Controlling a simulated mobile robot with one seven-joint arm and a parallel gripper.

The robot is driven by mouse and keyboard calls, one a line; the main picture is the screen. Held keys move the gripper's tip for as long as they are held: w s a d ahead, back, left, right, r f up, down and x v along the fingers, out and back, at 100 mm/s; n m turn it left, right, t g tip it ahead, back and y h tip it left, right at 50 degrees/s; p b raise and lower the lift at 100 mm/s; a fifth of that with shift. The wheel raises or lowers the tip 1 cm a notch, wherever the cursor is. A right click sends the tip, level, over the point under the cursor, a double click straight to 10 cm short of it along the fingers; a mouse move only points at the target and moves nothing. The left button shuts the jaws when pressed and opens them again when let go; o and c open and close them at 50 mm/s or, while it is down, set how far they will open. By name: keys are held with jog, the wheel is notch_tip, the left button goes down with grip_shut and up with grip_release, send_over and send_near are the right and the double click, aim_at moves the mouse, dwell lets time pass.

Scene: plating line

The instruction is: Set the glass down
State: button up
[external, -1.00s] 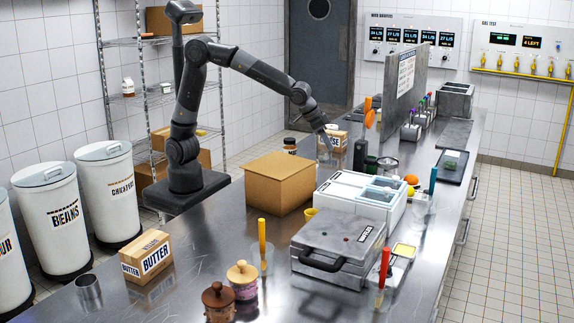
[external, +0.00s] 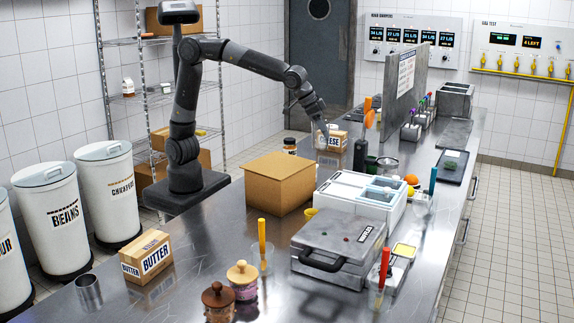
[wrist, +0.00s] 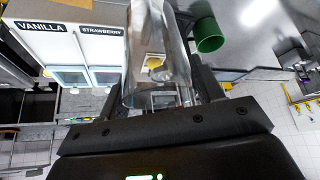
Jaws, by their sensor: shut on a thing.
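My gripper (wrist: 160,72) is shut on a clear glass (wrist: 152,40) in the wrist view, with one finger on each side of it. The glass is see-through and fills the upper middle of that view. In the external view my gripper (external: 322,126) is over the far side of the steel counter (external: 190,255), by the cheese box (external: 337,142). The glass is too small and blended there to make out clearly, and I cannot tell how far its base is from the counter.
A green cup (wrist: 208,36) shows right of the glass. The white vanilla and strawberry tub unit (external: 345,205), a large cardboard box (external: 279,182) and a dark bottle (external: 360,156) stand nearby. An upright grey panel (external: 403,90) is further right. The counter's left front has bare steel.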

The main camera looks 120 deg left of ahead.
jog(key=w+d+m+h, duration=0.15)
jog(key=d+m, duration=0.25)
jog(key=d, duration=1.3)
jog(key=d+m+h, duration=0.3)
jog(key=d+m, duration=0.2)
jog(key=d, duration=1.3)
jog(key=s+d+m+g+h, duration=0.1)
jog(key=s+d+m, duration=0.3)
jog(key=d, duration=0.6)
jog(key=s+d+m+h, duration=0.1)
jog(key=s+d, duration=0.6)
jog(key=d, duration=0.3)
jog(key=s+d+m+g+h, duration=0.1)
jog(key=s+d+m+h, duration=0.3)
jog(key=d, duration=0.6)
jog(key=shift+w+a+f+n+y, duration=0.15)
jog(key=shift+w+a+f+y, duration=0.45)
jog(key=shift+w+f, duration=1.55)
jog(key=shift+w+a+f+n+y, duration=0.25)
jog(key=shift+w+a+f, duration=0.7)
jog(key=shift+f, duration=2.15)
jog(key=shift+w+a+f+n+y, duration=0.1)
jog(key=shift+w+a+f+y, duration=0.45)
jog(key=shift+w+f, duration=1.65)
jog(key=shift+s+a+f, duration=0.1)
jog(key=shift+s+f, duration=0.4)
jog(key=shift+f, duration=0.05)
